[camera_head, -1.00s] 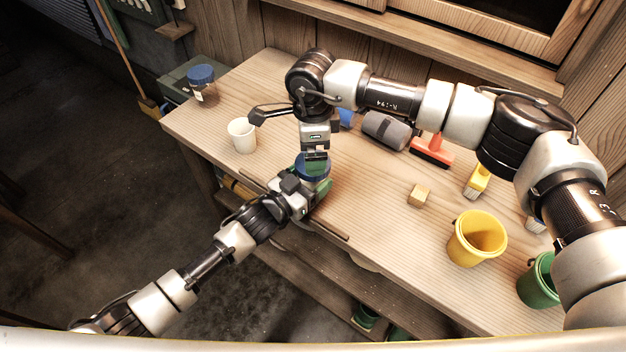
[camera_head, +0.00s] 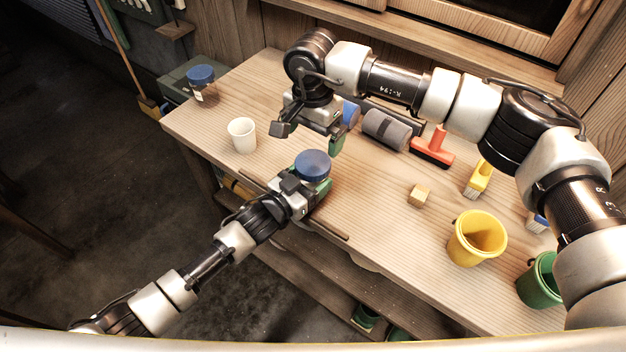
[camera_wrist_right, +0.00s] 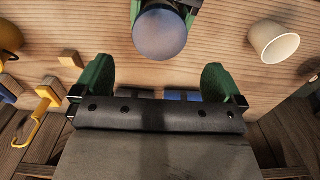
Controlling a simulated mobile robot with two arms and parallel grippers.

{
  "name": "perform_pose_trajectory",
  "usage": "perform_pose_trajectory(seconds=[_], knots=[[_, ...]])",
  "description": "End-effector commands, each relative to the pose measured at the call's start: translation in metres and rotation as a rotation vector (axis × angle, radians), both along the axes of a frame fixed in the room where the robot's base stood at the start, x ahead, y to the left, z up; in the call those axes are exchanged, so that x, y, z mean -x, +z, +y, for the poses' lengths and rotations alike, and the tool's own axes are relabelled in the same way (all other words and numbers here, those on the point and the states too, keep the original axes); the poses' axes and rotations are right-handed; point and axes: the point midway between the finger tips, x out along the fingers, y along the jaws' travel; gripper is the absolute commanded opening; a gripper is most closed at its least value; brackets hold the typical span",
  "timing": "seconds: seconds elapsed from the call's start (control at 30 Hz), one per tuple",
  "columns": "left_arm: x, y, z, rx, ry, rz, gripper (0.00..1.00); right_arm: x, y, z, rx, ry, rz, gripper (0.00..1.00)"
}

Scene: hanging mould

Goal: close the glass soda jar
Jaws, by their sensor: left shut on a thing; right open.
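The soda jar (camera_head: 313,165) stands near the table's front edge with a blue lid on top; its glass body is mostly hidden under the lid. The lid sits over the jar; I cannot tell how tight it is. My left gripper (camera_head: 308,188) is shut around the jar from the front. My right gripper (camera_head: 326,138) is open and empty, behind and above the jar, apart from it. In the right wrist view its green fingers (camera_wrist_right: 158,82) are spread wide, and the round blue lid (camera_wrist_right: 160,35) shows beyond them, at the top middle.
A white cup (camera_head: 242,135) stands left of the jar. Another blue-lidded jar (camera_head: 201,80) is at the far left. A grey roller (camera_head: 385,129), red brush (camera_head: 433,150), wooden block (camera_head: 419,195), yellow bucket (camera_head: 476,240) and green bucket (camera_head: 540,282) lie to the right.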

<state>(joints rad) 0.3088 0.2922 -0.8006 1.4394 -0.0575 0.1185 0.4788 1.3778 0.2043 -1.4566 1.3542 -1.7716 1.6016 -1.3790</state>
Motion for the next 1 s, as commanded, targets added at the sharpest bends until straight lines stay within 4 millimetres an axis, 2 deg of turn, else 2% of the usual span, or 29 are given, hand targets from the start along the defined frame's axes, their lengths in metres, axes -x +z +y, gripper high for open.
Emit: perform_pose_trajectory(seconds=[0.17,0.4,0.6,1.0], knots=[[0.000,0.000,0.000,0.000,0.000,0.000,0.04,0.000,-0.014,0.000,0.002,-0.001,0.003,1.00],[0.000,0.000,0.000,0.000,0.000,0.000,0.04,0.001,-0.052,0.000,0.000,-0.002,0.004,1.00],[0.000,0.000,0.000,0.000,0.000,0.000,0.04,0.000,-0.074,0.000,0.001,-0.003,0.002,1.00],[0.000,0.000,0.000,0.000,0.000,0.000,0.04,0.000,-0.080,0.000,0.001,-0.002,0.001,1.00]])
